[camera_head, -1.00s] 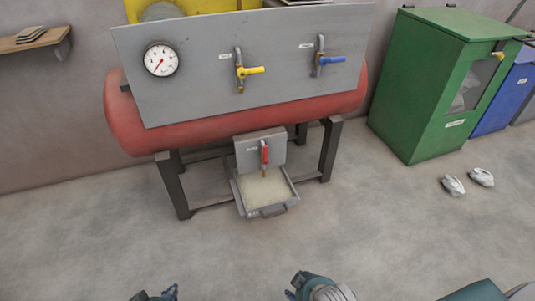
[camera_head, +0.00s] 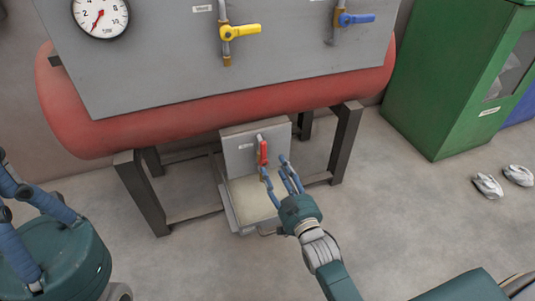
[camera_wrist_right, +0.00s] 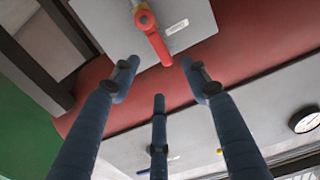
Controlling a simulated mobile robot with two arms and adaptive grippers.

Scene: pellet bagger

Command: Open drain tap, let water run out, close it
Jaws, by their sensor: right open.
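The drain tap is a red lever (camera_head: 263,152) on a small grey plate (camera_head: 239,155) under the red tank. In the head view the lever hangs downward along its short pipe. My right gripper (camera_head: 278,172) is open, with its blue fingers just in front of and below the lever. In the right wrist view the red lever (camera_wrist_right: 152,35) lies beyond the spread fingertips (camera_wrist_right: 159,76); I cannot tell whether any finger touches it. A grey tray (camera_head: 229,208) with a pale bottom stands below the tap, partly hidden by my right gripper. My left gripper (camera_head: 35,200) is at the left edge, partly cut off.
The red tank (camera_head: 100,135) stands on a dark frame (camera_head: 140,192). Its grey panel holds a gauge (camera_head: 100,14), a yellow-handled valve (camera_head: 240,31) and a blue-handled valve (camera_head: 355,19). A green cabinet (camera_head: 425,100) and white crumpled items (camera_head: 488,186) are at right.

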